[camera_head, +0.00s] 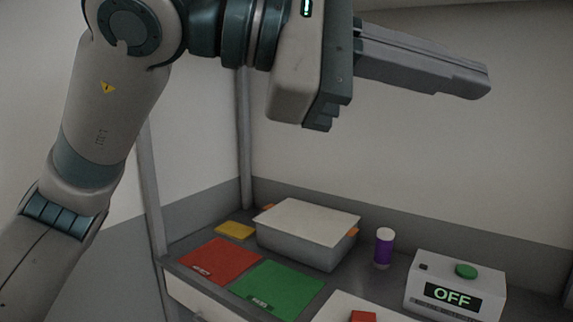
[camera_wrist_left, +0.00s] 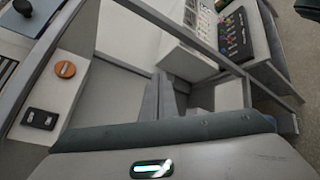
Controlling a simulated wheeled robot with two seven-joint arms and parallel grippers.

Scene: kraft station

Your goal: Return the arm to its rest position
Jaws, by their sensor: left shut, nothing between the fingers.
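My left arm comes in from the left and reaches across the top of the head view. My left gripper (camera_head: 478,84) is high above the table, pointing right, with its fingers together and empty. It touches nothing there. My right gripper is in neither view.
Below are a red mat (camera_head: 217,262), a green mat (camera_head: 277,289), a yellow pad (camera_head: 235,230), a lidded grey bin (camera_head: 300,247), a purple bottle (camera_head: 384,250) and a box reading OFF (camera_head: 425,299). A post (camera_head: 152,200) stands near my arm. The wrist view shows an orange disc (camera_wrist_left: 65,69).

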